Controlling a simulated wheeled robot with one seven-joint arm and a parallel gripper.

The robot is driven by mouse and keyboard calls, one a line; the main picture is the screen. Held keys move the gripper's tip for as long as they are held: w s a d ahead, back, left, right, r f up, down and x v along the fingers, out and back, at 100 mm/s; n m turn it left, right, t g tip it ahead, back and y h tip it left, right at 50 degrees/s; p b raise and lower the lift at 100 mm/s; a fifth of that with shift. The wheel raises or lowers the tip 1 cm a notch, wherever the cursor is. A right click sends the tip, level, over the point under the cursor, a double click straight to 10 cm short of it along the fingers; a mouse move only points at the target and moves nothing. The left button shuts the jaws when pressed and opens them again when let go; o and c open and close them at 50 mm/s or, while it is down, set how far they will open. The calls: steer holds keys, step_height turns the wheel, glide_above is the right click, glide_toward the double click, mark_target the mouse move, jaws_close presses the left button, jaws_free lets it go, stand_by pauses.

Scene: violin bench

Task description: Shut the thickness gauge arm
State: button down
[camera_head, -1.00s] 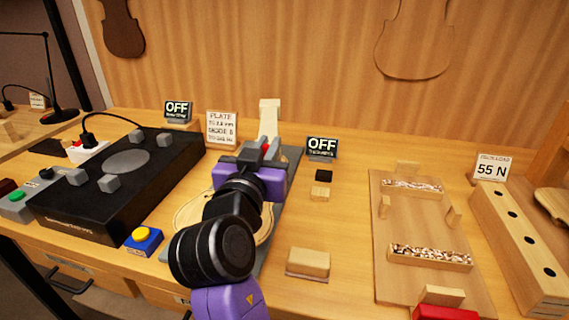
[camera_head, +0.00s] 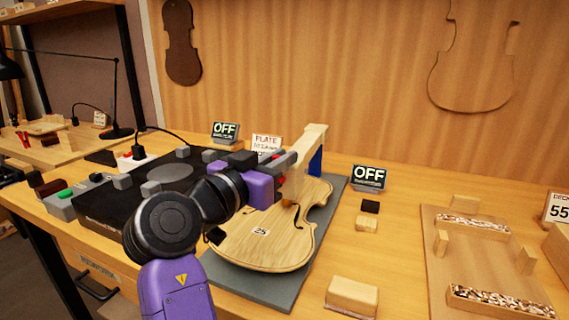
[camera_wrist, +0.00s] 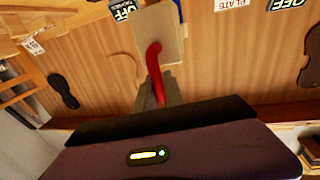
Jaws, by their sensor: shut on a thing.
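The thickness gauge arm (camera_head: 305,146) is a pale wooden beam by a blue post (camera_head: 316,163) at the back of a grey base. It reaches forward and down over the violin plate (camera_head: 262,245), which lies flat on the base. A small brown tip under the arm's front is close to the plate; I cannot tell if they touch. My gripper (camera_head: 277,160) is at the arm's front end, left of the beam. In the wrist view the beam's pale face (camera_wrist: 163,33) and a curved red handle (camera_wrist: 156,72) show; the gripper is shut on the handle.
A black machine (camera_head: 135,205) stands left of the plate. An OFF sign (camera_head: 369,177), small black and wooden blocks and a larger wooden block (camera_head: 351,296) are to the right. A wooden board (camera_head: 430,262) with trays lies further right.

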steer(key=shift+d, duration=0.1)
steer(key=c, duration=1.5)
jaws_free()
steer(key=shift+o, duration=0.2)
steer(key=v, duration=0.7)
steer(key=shift+s+a+p, duration=0.25)
steer(key=shift+s+p, duration=0.05)
steer(key=shift+f, duration=0.1)
